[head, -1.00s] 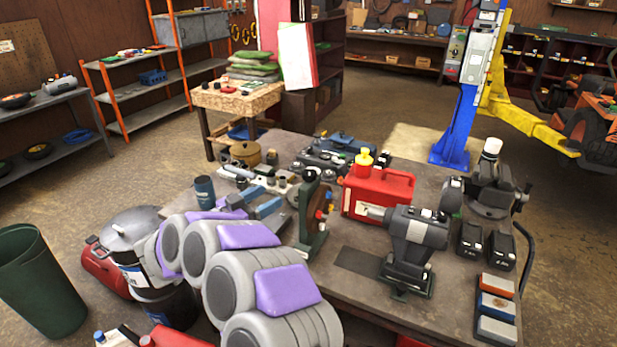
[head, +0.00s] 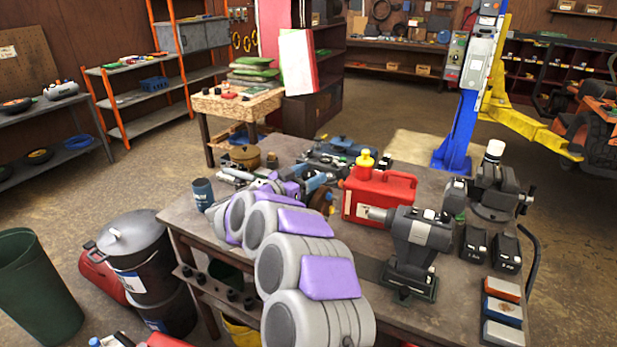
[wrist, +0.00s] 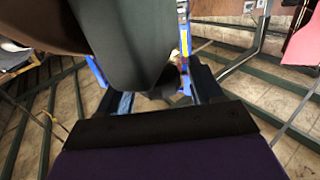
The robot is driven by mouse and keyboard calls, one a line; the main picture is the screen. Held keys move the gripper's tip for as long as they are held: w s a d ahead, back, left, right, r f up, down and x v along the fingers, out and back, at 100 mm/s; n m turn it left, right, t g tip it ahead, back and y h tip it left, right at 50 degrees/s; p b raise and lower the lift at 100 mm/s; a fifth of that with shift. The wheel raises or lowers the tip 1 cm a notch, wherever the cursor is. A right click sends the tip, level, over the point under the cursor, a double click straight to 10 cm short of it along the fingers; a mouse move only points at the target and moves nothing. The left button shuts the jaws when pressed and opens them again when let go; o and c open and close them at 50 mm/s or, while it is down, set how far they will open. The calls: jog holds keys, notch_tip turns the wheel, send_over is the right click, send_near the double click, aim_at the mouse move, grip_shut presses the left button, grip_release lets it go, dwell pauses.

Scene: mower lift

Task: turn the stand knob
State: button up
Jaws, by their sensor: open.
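The stand, a dark upright with a brown rounded part (head: 321,199), is on the workbench left of the red can. My arm hides most of it in the head view, and I cannot make out the knob clearly there. My gripper is at the stand, its blue fingers partly hidden by my arm. In the wrist view my gripper (wrist: 155,88) is open, with blue fingers left and right. A large dark grey-green form (wrist: 140,45) fills the space ahead of and between them. I cannot tell whether the fingers touch it.
The workbench (head: 455,310) holds a red can (head: 378,197) right of the stand, a grey vise-like tool (head: 415,245) in front and a blue cup (head: 203,193) at left. A black drum (head: 140,255) stands left of the bench. A blue lift post (head: 458,130) rises behind.

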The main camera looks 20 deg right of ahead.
jog(key=shift+d, duration=0.1)
jog(key=shift+c, duration=0.5)
jog(key=shift+r, duration=0.15)
jog(key=c, duration=0.9)
